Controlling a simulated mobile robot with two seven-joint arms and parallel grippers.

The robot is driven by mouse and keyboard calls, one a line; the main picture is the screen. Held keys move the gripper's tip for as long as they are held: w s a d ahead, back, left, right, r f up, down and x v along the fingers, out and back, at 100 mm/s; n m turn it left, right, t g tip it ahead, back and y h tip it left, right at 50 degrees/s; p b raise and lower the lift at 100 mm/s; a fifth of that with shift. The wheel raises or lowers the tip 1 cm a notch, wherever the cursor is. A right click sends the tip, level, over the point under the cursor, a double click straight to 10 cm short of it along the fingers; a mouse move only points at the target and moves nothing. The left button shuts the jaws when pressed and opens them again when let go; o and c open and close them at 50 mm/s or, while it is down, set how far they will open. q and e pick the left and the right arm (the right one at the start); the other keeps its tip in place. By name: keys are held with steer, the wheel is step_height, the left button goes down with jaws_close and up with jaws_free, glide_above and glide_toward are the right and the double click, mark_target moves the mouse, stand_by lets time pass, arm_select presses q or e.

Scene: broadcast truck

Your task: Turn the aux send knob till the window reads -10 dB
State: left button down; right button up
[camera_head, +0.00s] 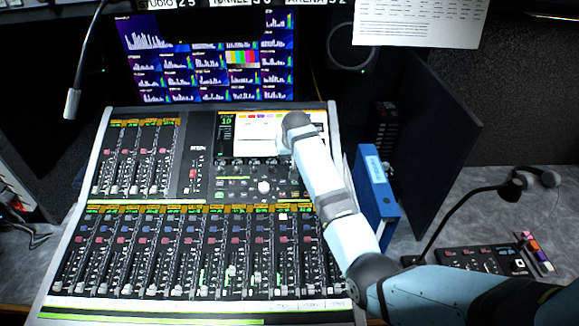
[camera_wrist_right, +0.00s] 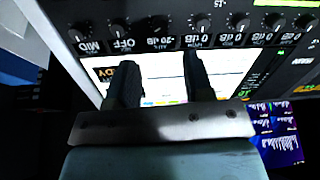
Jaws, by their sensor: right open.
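The mixing console (camera_head: 210,202) fills the middle of the head view, with a row of small knobs below its lit screen. My right arm reaches over the right part of the screen; its gripper is mostly hidden behind the wrist there. In the right wrist view my right gripper (camera_wrist_right: 158,62) is open and empty, its two dark fingers apart. A dark knob (camera_wrist_right: 158,24) lies beyond the gap between the fingertips, with no clear contact. Its inverted window (camera_wrist_right: 160,42) seems to read -20 dB, but is small and blurred. Neighbouring windows read MID, OFF and 0 dB.
A gooseneck microphone (camera_head: 72,100) hangs at the left. A blue binder (camera_head: 376,195) stands just right of the console, near my forearm. A dark panel (camera_head: 425,130), a headset (camera_head: 535,180) and a small control box (camera_head: 485,259) are farther right. Monitors (camera_head: 210,60) stand behind.

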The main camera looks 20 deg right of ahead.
mark_target(289, 168)
steer(key=x, duration=0.8)
steer(key=shift+w+f, duration=0.1)
steer(key=shift+f, duration=0.05)
jaws_close()
